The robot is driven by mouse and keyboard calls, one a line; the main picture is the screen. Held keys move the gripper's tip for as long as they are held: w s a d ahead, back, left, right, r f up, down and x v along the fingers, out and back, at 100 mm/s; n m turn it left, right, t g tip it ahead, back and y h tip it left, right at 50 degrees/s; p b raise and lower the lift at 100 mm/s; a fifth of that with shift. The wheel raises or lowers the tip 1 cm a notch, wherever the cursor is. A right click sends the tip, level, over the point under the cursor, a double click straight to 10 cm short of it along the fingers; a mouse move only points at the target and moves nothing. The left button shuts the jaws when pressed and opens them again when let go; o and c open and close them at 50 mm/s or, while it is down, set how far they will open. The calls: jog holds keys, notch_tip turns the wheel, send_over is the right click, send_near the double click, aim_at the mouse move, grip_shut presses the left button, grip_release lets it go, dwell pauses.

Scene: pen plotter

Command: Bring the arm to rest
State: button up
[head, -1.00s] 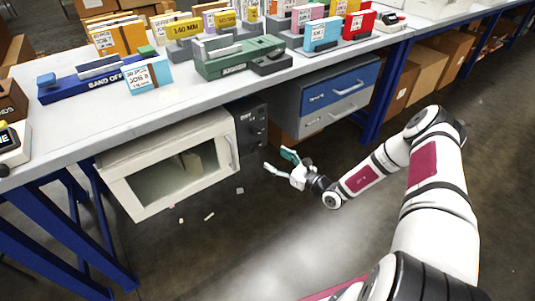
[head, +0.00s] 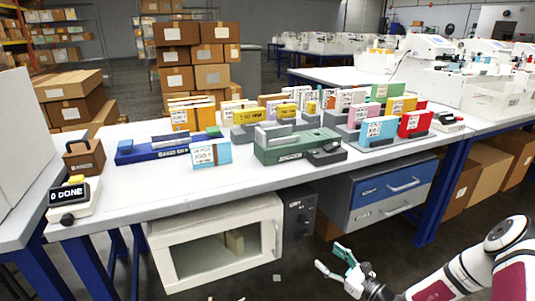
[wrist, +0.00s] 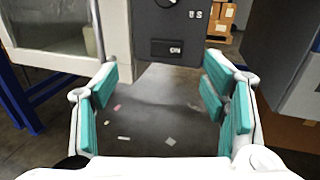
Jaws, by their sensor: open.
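My gripper (head: 335,268) is at the lower right of the head view, in front of the gap between the oven-like cabinet and the drawer unit. Its teal-padded fingers are spread and empty. My white arm (head: 455,275) reaches in from the lower right, partly cut off by the frame edge. Nothing touches the fingers.
A white windowed cabinet (head: 215,245) with a dark control panel (head: 299,212) hangs under the workbench (head: 130,190). A blue and grey drawer unit (head: 385,190) is to its right. Boxes and devices stand on the bench. Small scraps lie on the floor.

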jog(key=s+a+r+n+g+y, duration=0.25)
jog(key=a+r+n+g, duration=0.2)
jog(key=r, duration=0.25)
jog(key=s+a+r+n+g+y, duration=0.1)
jog(key=s+a+r+n+g, duration=0.25)
jog(key=r+n, duration=0.35)
jog(key=s+a+r+n+g+y, duration=0.1)
jog(key=s+a+r+n+g, duration=0.25)
jog(key=r, duration=0.45)
jog(key=s+a+r+n+g+h, duration=0.2)
jog(key=s+r+n+g, duration=0.15)
jog(key=s+r, duration=0.2)
jog(key=s+a+r+n+g+h, duration=0.2)
jog(key=s+r+n+h, duration=0.15)
jog(key=s, duration=0.35)
jog(key=s+d+r+n+t+h, duration=0.1)
jog(key=s+d+r+n+h, duration=0.15)
jog(key=s, duration=0.45)
jog(key=s+d+r+n+t+h, duration=0.1)
jog(key=s+d+n+h, duration=0.15)
jog(key=s, duration=0.45)
jog(key=s+d+r+n+h, duration=0.2)
jog(key=s+d+h, duration=0.15)
jog(key=s, duration=0.35)
notch_tip(320, 180, up, 26)
jog(key=t+p, duration=0.4)
jog(key=p, duration=2)
jog(key=shift+d, duration=0.2)
jog(key=shift+h, duration=0.25)
